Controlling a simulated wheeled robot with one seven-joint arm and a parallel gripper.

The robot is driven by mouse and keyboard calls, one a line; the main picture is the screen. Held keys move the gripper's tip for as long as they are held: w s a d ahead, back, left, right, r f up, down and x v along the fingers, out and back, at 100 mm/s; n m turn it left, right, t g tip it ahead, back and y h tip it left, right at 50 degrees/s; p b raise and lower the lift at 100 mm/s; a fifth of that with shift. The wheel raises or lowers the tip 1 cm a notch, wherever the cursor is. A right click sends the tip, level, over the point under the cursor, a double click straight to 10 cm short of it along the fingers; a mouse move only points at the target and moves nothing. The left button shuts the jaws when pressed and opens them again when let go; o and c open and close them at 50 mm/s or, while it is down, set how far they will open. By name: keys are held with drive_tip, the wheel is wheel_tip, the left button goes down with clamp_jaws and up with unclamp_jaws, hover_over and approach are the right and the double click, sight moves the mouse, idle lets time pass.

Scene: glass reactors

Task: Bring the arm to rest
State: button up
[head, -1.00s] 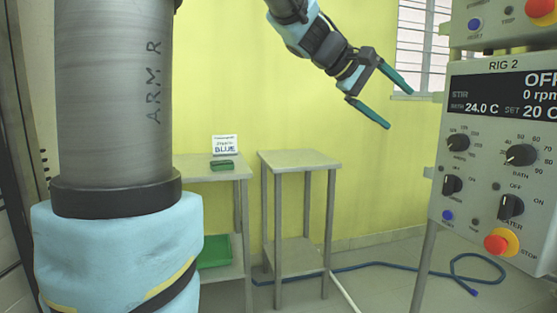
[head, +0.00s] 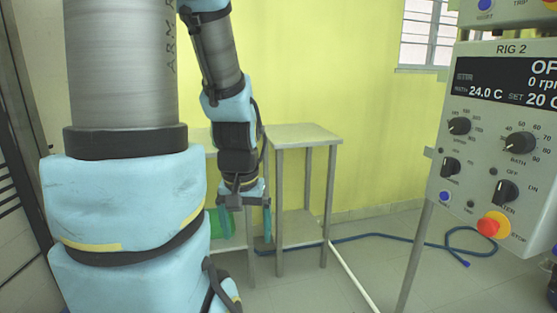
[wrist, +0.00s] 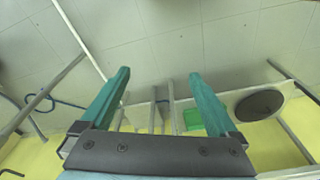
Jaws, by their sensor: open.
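My gripper (head: 246,228) hangs pointing down in the head view, in front of the small grey side tables, with my forearm above it. Its two green fingers are spread apart with nothing between them. In the wrist view my gripper (wrist: 156,78) also shows open and empty, with the floor and table legs beyond the fingers.
A grey side table (head: 305,135) stands just behind my gripper. A green tray (head: 215,225) is partly hidden behind my arm. The RIG 2 control panel (head: 500,130) is at the right. A blue hose (head: 400,237) lies on the floor, which is otherwise mostly clear.

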wheel_tip(320, 180, up, 13)
drive_tip(key=p, duration=1.1)
